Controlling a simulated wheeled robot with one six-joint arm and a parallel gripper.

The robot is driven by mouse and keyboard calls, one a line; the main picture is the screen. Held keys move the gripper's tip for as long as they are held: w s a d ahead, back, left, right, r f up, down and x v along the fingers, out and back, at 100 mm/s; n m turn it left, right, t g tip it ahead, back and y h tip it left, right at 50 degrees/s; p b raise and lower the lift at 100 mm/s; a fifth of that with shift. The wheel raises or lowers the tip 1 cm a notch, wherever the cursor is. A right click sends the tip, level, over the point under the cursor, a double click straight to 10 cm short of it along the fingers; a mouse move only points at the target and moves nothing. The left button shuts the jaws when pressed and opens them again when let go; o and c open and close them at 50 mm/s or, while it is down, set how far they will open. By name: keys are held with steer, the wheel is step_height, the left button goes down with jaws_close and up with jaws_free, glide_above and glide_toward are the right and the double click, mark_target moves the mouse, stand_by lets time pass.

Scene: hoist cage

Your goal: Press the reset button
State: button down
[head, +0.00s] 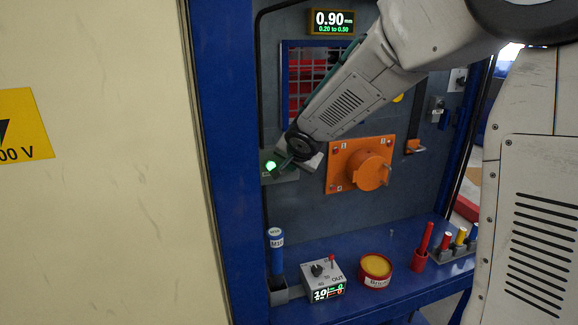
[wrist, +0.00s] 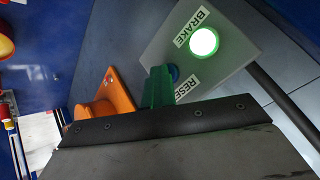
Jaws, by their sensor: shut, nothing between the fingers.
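The grey control box (wrist: 225,65) carries a BRAKE label (wrist: 190,27) beside a glowing green-white lamp (wrist: 204,41). A second label, RESE… (wrist: 187,84), is partly cut off by my gripper. The blue reset button (wrist: 174,71) shows only as a sliver behind my fingers. My gripper (wrist: 159,86) is shut and empty, its green fingertips overlapping the button in the wrist view. I cannot tell whether they touch it. In the head view the lamp (head: 271,166) glows green on the box, and my arm's end hides the button.
An orange flanged housing (head: 368,170) is right of the box. Below, the blue shelf holds a blue M10 tool (head: 276,250), a grey meter box (head: 322,279), a yellow-topped red tin (head: 375,270) and a red holder (head: 420,258). A display (head: 332,21) reads 0.90.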

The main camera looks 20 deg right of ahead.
steer(key=shift+s, duration=0.1)
steer(key=s, duration=0.6)
stand_by(0.3)
steer(key=shift+f, duration=0.1)
stand_by(0.4)
